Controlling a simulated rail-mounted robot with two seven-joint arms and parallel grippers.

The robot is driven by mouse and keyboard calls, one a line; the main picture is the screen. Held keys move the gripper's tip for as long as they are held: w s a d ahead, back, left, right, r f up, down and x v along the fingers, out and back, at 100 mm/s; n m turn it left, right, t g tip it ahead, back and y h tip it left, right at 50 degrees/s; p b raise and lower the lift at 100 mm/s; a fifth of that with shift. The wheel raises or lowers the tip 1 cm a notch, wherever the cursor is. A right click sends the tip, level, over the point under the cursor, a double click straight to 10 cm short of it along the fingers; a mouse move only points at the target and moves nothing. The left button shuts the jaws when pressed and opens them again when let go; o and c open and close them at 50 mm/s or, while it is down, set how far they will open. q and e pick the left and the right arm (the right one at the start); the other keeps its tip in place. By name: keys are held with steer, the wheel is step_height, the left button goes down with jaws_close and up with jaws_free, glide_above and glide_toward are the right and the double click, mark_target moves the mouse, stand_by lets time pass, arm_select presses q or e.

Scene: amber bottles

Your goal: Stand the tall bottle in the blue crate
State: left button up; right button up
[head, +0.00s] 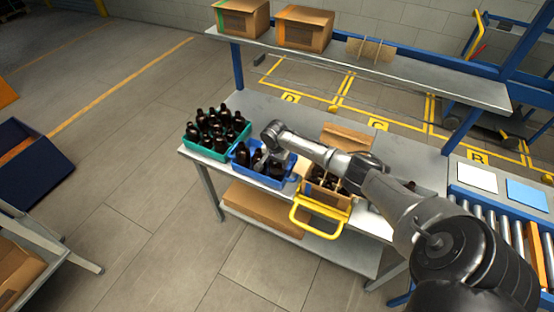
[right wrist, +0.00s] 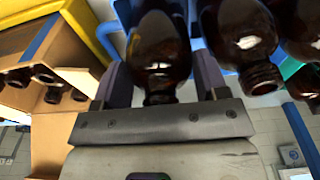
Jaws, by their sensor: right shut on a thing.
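The blue crate (head: 243,164) stands on the metal table between a teal crate and a yellow-handled crate, with several dark amber bottles in it. My right gripper (head: 262,160) is down at the blue crate. In the right wrist view, my right gripper (right wrist: 162,84) is shut on an amber bottle (right wrist: 158,45), with one dark finger on each side of its neck. The blue crate's wall (right wrist: 125,12) shows behind this bottle. Whether the bottle rests on the crate floor is hidden. Another amber bottle (right wrist: 240,35) is close at its right. My left gripper is not in view.
The teal crate (head: 206,153), full of bottles, is at the left. The yellow crate (head: 318,208) holds an open cardboard box (head: 335,183) with bottles, under my right arm. A shelf (head: 370,68) with cartons runs above the table's back. A roller conveyor (head: 505,220) is at the right.

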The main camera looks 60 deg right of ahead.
steer(key=shift+f, duration=0.8)
steer(key=o, duration=1.4)
steer(key=shift+s, duration=0.1)
steer(key=r, duration=0.4)
steer(key=a+r, duration=0.1)
steer(key=r, duration=0.9)
steer(key=shift+a+p, duration=0.25)
steer(key=shift+p, duration=0.05)
steer(key=shift+f, duration=0.1)
